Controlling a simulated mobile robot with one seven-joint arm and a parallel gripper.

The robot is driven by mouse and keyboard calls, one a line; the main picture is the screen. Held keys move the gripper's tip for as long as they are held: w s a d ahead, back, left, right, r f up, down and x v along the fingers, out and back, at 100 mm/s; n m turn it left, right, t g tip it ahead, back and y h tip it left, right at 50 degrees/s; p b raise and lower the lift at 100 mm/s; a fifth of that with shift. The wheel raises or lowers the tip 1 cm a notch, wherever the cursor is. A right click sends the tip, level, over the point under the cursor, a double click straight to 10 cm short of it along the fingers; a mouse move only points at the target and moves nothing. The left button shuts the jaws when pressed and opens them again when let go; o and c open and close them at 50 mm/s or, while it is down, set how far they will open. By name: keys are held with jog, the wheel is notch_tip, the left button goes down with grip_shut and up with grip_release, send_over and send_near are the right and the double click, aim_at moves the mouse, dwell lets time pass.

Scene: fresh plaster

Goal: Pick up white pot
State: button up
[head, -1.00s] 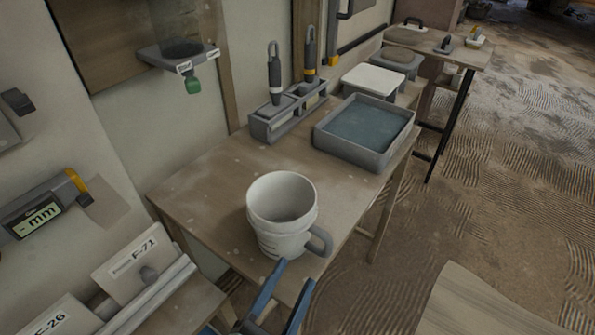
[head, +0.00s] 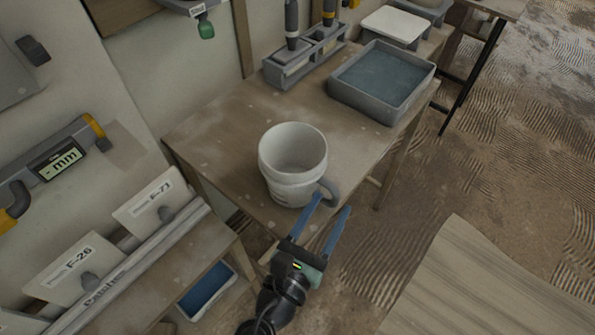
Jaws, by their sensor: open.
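The white pot (head: 290,175) stands upright and empty near the front corner of a wooden table (head: 215,140). It has a wide round mouth and a grey handle (head: 328,192) on its right side. My gripper (head: 330,206) is open, with two blue fingers pointing up toward the pot. The left fingertip is close to the pot's lower right side, below the handle. The right finger is to the right of the handle. I cannot tell whether the left finger touches the pot. Nothing is between the fingers that I can clearly see.
A grey tray of bluish water (head: 427,86) and a grey tool holder (head: 283,75) stand behind the pot. Signs marked F-71 (head: 146,207) and F-26 (head: 75,266) stand at lower left. A wooden board (head: 480,285) is at lower right. The table left of the pot is clear.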

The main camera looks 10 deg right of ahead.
aim_at(334, 200)
jog(key=x, duration=0.3)
jog(key=shift+w+d+f, duration=0.15)
jog(key=shift+w+d, duration=0.1)
grip_shut()
dwell(1.2)
